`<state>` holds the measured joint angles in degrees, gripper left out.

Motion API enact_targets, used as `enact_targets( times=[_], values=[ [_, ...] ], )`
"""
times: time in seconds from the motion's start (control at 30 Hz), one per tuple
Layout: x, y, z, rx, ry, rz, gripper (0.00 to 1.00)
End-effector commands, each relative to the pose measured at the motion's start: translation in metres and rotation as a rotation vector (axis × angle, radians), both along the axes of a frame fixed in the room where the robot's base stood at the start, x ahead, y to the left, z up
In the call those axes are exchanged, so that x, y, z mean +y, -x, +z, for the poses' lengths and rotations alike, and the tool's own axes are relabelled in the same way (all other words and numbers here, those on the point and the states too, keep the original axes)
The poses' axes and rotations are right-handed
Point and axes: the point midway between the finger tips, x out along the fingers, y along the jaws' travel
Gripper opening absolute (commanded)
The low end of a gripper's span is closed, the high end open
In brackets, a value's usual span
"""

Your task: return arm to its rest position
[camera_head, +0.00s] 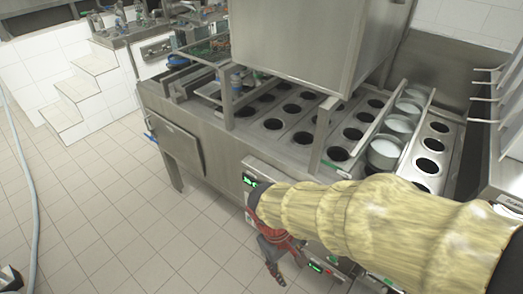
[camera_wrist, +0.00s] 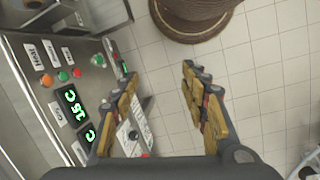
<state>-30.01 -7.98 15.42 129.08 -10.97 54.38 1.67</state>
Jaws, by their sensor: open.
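My gripper (camera_wrist: 158,100) is open and empty in the wrist view, with its two fingers spread apart over the tiled floor. In the head view my gripper (camera_head: 284,262) hangs low in front of the machine, at the end of my arm in its yellow sleeve, and looks small and partly dark there. The filling machine (camera_head: 215,125) is a steel table with rows of round dark holes. Its control panel (camera_wrist: 65,90) with green displays and coloured buttons lies just left of my gripper in the wrist view.
White cups (camera_head: 384,152) sit in one row of holes at the machine's right. A steel rack (camera_head: 497,95) stands at the far right. White tiled steps (camera_head: 78,88) are at the back left. A hose (camera_head: 28,170) lies on the left floor. The floor (camera_head: 130,210) between is clear.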

Motion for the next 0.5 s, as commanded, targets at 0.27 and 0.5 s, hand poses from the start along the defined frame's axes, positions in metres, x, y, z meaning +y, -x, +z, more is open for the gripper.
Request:
enact_targets(
  times=[0.27, 0.5],
  values=[
    [-0.035, 0.007, 0.084, -0.241, -0.244, -0.269, 0.45],
    [-0.081, 0.017, 0.151, -0.48, -0.34, -0.449, 0.45]
  ],
)
